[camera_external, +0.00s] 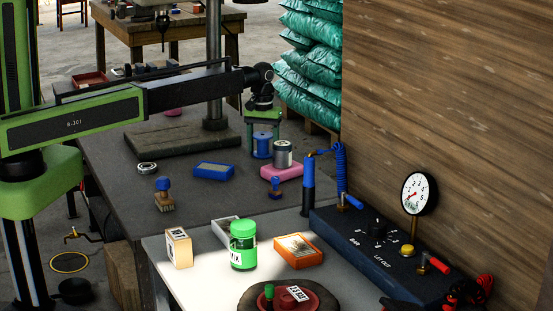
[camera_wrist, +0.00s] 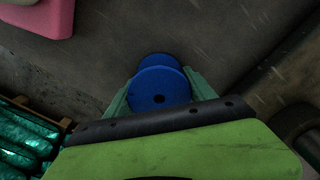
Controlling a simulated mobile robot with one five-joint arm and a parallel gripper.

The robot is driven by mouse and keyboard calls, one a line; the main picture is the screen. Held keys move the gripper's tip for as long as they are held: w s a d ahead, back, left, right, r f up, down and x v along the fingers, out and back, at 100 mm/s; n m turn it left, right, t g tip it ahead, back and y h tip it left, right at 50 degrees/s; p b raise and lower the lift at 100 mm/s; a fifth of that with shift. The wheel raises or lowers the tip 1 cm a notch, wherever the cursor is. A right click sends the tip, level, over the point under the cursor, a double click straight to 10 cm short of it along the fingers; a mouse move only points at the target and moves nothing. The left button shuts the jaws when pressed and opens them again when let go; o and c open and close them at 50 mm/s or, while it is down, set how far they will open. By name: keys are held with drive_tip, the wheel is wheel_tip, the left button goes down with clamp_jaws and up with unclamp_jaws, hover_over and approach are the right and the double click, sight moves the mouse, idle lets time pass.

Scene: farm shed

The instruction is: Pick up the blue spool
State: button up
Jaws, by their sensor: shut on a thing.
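The blue spool (camera_external: 262,146) stands upright at the far part of the dark workbench, under the end of my arm. My gripper (camera_external: 263,128) is around it, pointing down, and is shut on it. In the wrist view the spool's round blue top with a dark centre hole (camera_wrist: 160,88) sits between the two green fingers of my gripper (camera_wrist: 158,92). A second blue disc edge shows just beyond the top. I cannot tell whether the spool still touches the bench.
A grey-topped spool (camera_external: 282,153) on a pink block (camera_external: 282,171) stands close to the right. A blue box (camera_external: 214,171) lies in front, with a blue-handled stamp (camera_external: 276,188) nearby. Green sacks (camera_external: 308,65) are stacked behind.

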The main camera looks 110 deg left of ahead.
sight(263, 134)
drive_tip(key=c, duration=0.5)
drive_tip(key=shift+c, duration=0.2)
wheel_tip(263, 134, up, 10)
drive_tip(key=p, duration=1)
drive_tip(key=shift+r, duration=0.15)
